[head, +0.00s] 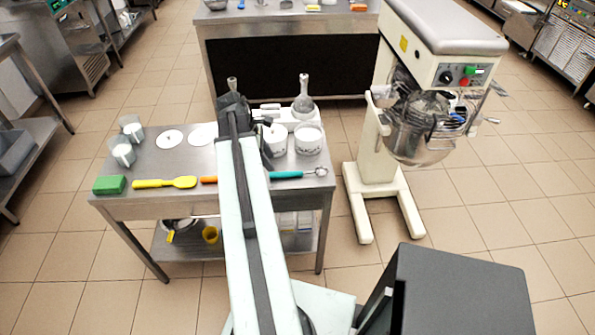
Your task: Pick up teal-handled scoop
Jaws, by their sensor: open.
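The teal-handled scoop (287,175) lies on the steel table in the head view, near its front right edge. Its teal handle points left and its metal bowl lies at the right. My arm reaches forward over the table, just left of the scoop. My gripper (264,139) shows as dark parts at the arm's far end, beyond and left of the scoop and apart from it. Its jaws are open; the fingertips are hard to make out against the tubs.
On the table (140,208) are a green sponge (109,185), a yellow spatula (165,183), an orange-handled tool (209,180) partly behind my arm, white tubs (308,139) and white cups (123,154). A large mixer (420,120) stands at the right. Floor is clear between.

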